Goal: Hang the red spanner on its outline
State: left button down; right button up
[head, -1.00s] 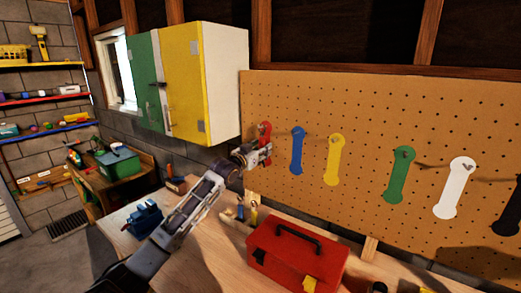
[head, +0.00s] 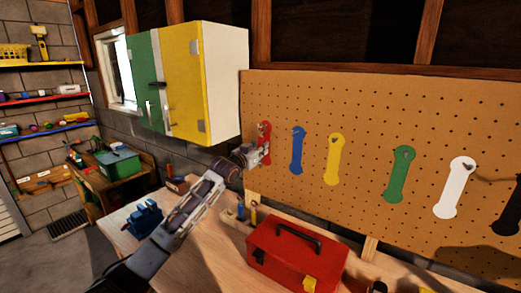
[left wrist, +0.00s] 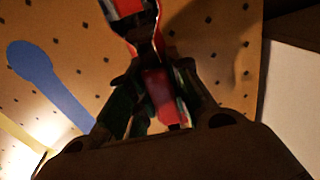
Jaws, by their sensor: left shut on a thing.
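My left gripper (head: 262,152) is shut at the left end of the pegboard (head: 370,120). In the left wrist view its dark fingers (left wrist: 155,105) close around the red spanner (left wrist: 160,88), close in front of the board. In the head view a red shape (head: 265,129) shows at the gripper, left of the blue outline (head: 297,150). The gripper hides part of it, and I cannot tell there how much is spanner and how much is painted outline. Whether the spanner touches the board or a hook is unclear. My right gripper is not in view.
Yellow (head: 333,160), green (head: 398,175) and white (head: 455,188) outlines follow to the right. A red toolbox (head: 285,262) and a blue vise (head: 145,218) stand on the workbench (head: 215,262) below. A yellow and green cabinet (head: 215,85) hangs just left of the board.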

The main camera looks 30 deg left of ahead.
pick_arm(q)
jog(key=c, duration=1.2)
grip_release()
jog(key=shift+c, duration=0.2)
jog(key=s+a, duration=0.1)
jog(key=s, duration=1.1)
jog(key=shift+a, duration=0.1)
